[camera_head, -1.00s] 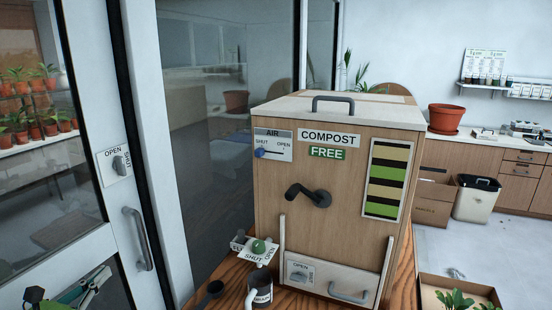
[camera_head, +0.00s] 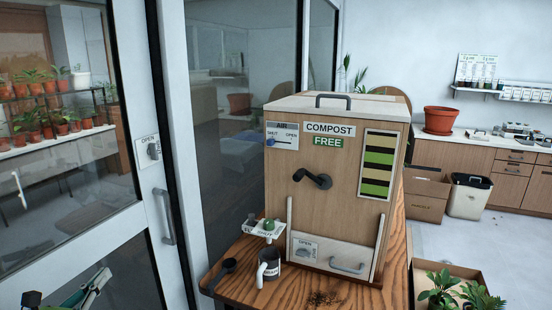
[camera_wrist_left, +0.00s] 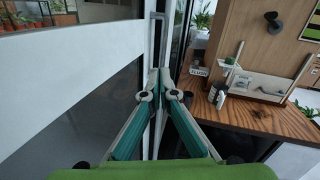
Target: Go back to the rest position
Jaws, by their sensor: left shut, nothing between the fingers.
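My left gripper (camera_head: 88,290) shows at the lower left edge of the head view, in front of the glass door. In the left wrist view its two teal fingers (camera_wrist_left: 160,84) meet at the tips with nothing between them. The fingers point along the door frame, left of the wooden table, and appear clear of both. My right gripper is in neither view.
The compost box (camera_head: 335,190) stands on the wooden table (camera_head: 285,293), with a mug (camera_head: 268,266), a black scoop (camera_head: 222,271) and dark crumbs. The glass door (camera_head: 75,190) has a handle (camera_head: 165,217). A box of plants (camera_head: 455,270) stands right; floor shows beyond.

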